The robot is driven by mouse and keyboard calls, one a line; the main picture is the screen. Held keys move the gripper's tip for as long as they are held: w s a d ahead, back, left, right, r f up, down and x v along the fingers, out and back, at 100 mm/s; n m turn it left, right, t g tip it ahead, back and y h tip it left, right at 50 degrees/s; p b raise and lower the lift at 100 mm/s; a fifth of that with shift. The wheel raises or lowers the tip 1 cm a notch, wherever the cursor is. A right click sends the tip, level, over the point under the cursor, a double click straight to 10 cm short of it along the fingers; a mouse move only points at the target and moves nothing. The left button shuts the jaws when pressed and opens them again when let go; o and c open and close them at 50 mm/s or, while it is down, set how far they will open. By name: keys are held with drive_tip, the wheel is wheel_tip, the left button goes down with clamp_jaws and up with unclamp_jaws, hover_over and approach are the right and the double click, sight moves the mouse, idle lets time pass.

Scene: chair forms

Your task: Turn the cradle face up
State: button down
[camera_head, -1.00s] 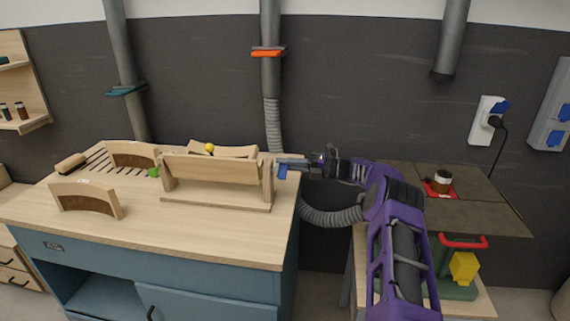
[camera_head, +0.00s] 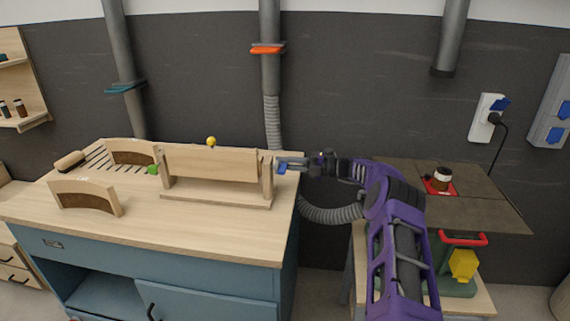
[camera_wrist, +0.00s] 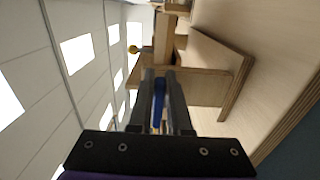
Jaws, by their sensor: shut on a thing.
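The wooden cradle (camera_head: 212,164) hangs between two end posts of a stand (camera_head: 215,197) on the workbench. Its broad flat board faces the head camera, close to upright. A yellow ball (camera_head: 211,141) shows just above its top edge. At the right post is a blue handle (camera_head: 282,169). My gripper (camera_head: 288,163) reaches in from the right and is shut on this handle. In the wrist view the blue handle (camera_wrist: 158,100) lies between the two fingers, close to the stand's wooden end post. The cradle's far side is hidden from the head camera.
Two curved wooden forms (camera_head: 85,197) (camera_head: 131,151), a green knob (camera_head: 153,169) and a brush (camera_head: 69,161) lie to the left on the workbench (camera_head: 150,228). A grey hose (camera_head: 335,213) hangs at its right edge.

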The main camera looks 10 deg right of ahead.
drive_tip(key=shift+s+a+f, duration=0.2)
drive_tip(key=shift+f, duration=0.25)
drive_tip(key=c, duration=0.9)
unclamp_jaws()
drive_tip(key=shift+o, duration=0.2)
drive_tip(key=shift+r, duration=0.4)
drive_tip(key=b+v, duration=0.2)
drive_tip(key=v, duration=1.5)
drive_tip(key=shift+d, duration=0.2)
